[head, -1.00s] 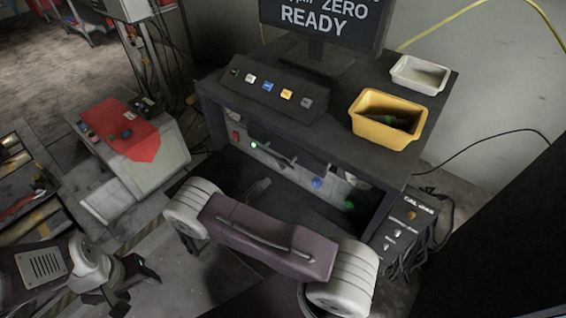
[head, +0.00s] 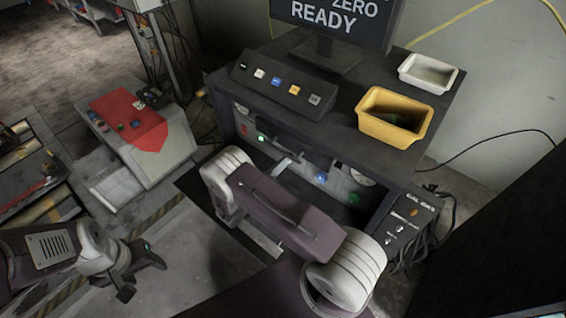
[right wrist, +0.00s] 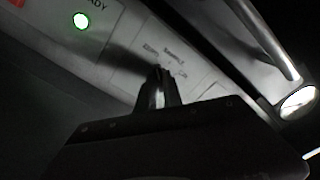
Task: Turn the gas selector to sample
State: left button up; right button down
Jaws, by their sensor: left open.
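The front panel of the bench (head: 300,165) carries a green lit lamp (head: 261,138), which also shows in the right wrist view (right wrist: 81,20). In that wrist view, small blurred labels (right wrist: 168,58) surround a spot on the pale panel, apparently the gas selector. The selector itself is hidden or too dark to make out, so its setting cannot be read. My right gripper (right wrist: 160,78) is at this spot, its dark fingers over the labels; whether they hold anything is unclear. My left gripper (head: 145,280) is open and empty at lower left, far from the bench.
A yellow bin (head: 396,132) and a white tray (head: 428,74) stand on the bench top beside a button console (head: 283,88) and a monitor (head: 335,25). A box marked CAL GAS (head: 405,225) stands at right. A bright metal handle (right wrist: 262,45) is near my right gripper.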

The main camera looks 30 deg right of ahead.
jog(key=shift+m, duration=0.3)
jog(key=m+b, duration=0.2)
jog(key=m, duration=0.2)
jog(key=shift+f, duration=0.1)
jog(key=m+b, duration=0.1)
jog(key=m, duration=0.3)
jog(key=shift+m+b, duration=0.4)
jog(key=shift+m, duration=0.3)
jog(key=c, duration=1.5)
grip_release()
jog(key=shift+a, duration=0.1)
